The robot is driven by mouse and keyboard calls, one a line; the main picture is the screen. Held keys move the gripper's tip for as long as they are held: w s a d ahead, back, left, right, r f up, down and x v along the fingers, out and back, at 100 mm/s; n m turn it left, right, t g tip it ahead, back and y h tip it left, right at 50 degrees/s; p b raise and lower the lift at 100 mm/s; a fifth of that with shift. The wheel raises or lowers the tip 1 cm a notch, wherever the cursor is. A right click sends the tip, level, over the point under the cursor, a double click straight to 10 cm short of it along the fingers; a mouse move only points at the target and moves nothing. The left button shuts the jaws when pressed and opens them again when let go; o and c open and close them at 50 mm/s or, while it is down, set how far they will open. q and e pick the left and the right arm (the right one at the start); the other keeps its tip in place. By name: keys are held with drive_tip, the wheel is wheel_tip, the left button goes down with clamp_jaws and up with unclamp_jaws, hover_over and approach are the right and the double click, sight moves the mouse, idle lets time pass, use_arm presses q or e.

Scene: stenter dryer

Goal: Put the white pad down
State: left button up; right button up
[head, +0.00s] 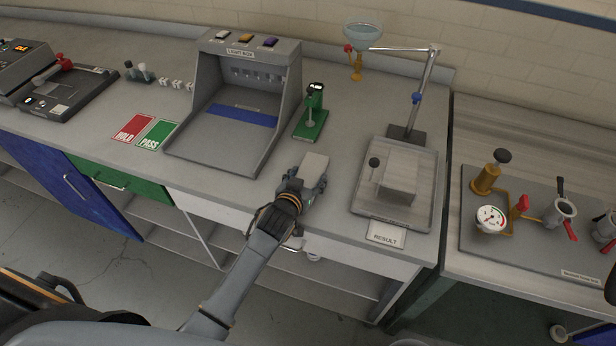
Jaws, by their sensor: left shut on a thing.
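My left gripper (306,184) reaches over the front of the grey bench, between the light box and the tray with the stand. It is shut on the white pad (314,163), a small pale block that sticks out past the fingertips. I cannot tell whether the pad touches the bench top. The fingers hide the pad's near end. My right gripper does not show clearly; only a dark part shows at the right edge.
The grey light box (240,95) stands to the left, with a green gauge (313,115) behind the gripper. To the right is a grey tray (364,205) with a block, near a RESULT label (386,237). Red HOLD (133,128) and green PASS (157,134) cards lie left.

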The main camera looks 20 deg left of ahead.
use_arm(q)
drive_tip(key=shift+r, duration=0.6)
drive_tip(key=s+r, duration=0.1)
drive_tip(key=r, duration=0.1)
drive_tip(key=s+d+r+b, duration=0.1)
drive_tip(key=s+r, duration=0.1)
drive_tip(key=r, duration=0.1)
drive_tip(key=s+r+b, duration=0.1)
drive_tip(key=r, duration=0.1)
drive_tip(key=shift+s+d+r, duration=0.35)
drive_tip(key=s+d+r+b, duration=0.2)
drive_tip(key=s+d+r, duration=0.15)
drive_tip(key=s, duration=0.45)
drive_tip(key=a+r, duration=0.3)
drive_tip(key=a, duration=0.4)
drive_tip(key=shift+s+r, duration=0.15)
drive_tip(key=shift+s, duration=0.3)
